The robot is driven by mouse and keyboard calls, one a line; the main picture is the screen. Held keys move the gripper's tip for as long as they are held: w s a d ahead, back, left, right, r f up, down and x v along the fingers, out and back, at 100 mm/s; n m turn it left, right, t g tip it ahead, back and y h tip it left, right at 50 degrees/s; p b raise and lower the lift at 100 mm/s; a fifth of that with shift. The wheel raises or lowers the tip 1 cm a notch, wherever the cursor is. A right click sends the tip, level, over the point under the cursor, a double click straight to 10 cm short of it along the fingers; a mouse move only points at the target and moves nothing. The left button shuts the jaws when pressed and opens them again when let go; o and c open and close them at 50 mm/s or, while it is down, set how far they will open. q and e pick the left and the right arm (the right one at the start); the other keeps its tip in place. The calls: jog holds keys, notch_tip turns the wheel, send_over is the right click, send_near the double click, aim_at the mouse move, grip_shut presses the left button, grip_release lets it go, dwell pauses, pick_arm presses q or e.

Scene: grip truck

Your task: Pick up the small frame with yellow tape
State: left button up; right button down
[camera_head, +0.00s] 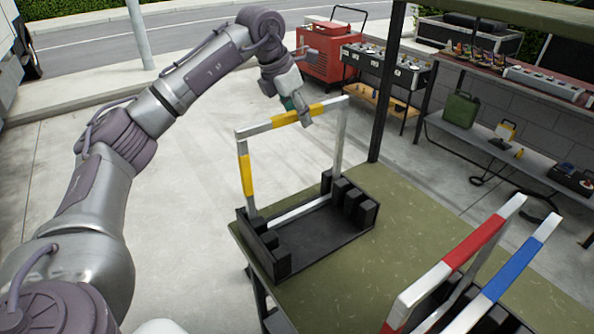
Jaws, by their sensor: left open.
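The small frame with yellow tape (246,175) stands upright in a black slotted holder (325,240) at the left end of the green table. It is a silvery-white rectangular frame with yellow bands on its top bar and left post. My left gripper (302,113) is at the middle of the top bar, beside the yellow band, with its fingers pointing down. It is open. I cannot tell whether the fingers touch the bar or straddle it. My right gripper is not in view.
A red-taped frame (474,241) and a blue-taped frame (516,268) stand at the green table's (405,205) lower right. A dark post (387,85) rises behind the yellow-taped frame. A red cart (327,52) and shelves with a green canister (461,109) stand farther back.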

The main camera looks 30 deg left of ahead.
pick_arm(q)
jog(key=shift+f, duration=0.25)
dwell(0.3)
grip_shut()
jog(key=shift+r, duration=0.1)
